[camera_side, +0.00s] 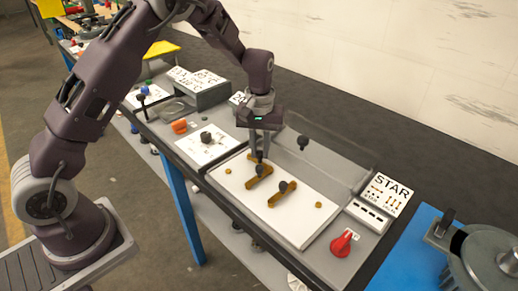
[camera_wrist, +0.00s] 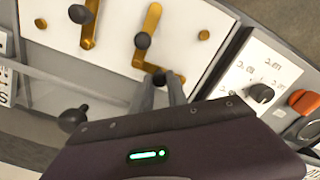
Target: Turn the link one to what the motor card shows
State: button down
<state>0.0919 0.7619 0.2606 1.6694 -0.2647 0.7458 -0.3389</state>
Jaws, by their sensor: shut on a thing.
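A white panel (camera_side: 300,228) carries two brass links with black knobs. My gripper (camera_side: 259,157) is shut on a black knob (camera_wrist: 158,78) at the far end of the left brass link (camera_side: 259,179); its fingers hide part of the knob. The motor card (camera_side: 390,187) reads STAR above small brass link drawings, too small to read surely.
Small brass studs (camera_side: 228,171) (camera_side: 318,205) sit at the panel's sides. A black-knobbed lever (camera_side: 302,143) stands behind the panel. A red knob (camera_side: 342,243) is at the front right, a black dial (camera_side: 206,136) on a white plate at left. A grey motor (camera_side: 490,255) is on a blue surface.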

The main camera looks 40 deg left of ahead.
aim_at(260, 151)
jog(key=shift+w, duration=0.1)
dwell(0.3)
jog(key=c, duration=1.3)
grip_release()
notch_tip(260, 151, up, 7)
jog(key=shift+r, duration=0.1)
jog(key=shift+r, duration=0.1)
jog(key=s+d+r+m+t, duration=0.3)
jog(key=s+r, duration=1.1)
jog(key=s+m+t, duration=0.2)
jog(key=s+m, duration=0.2)
jog(key=s, duration=1.1)
jog(key=shift+s+d+f+t, duration=0.15)
jog(key=shift+s+t, duration=0.15)
jog(key=shift+s, duration=0.1)
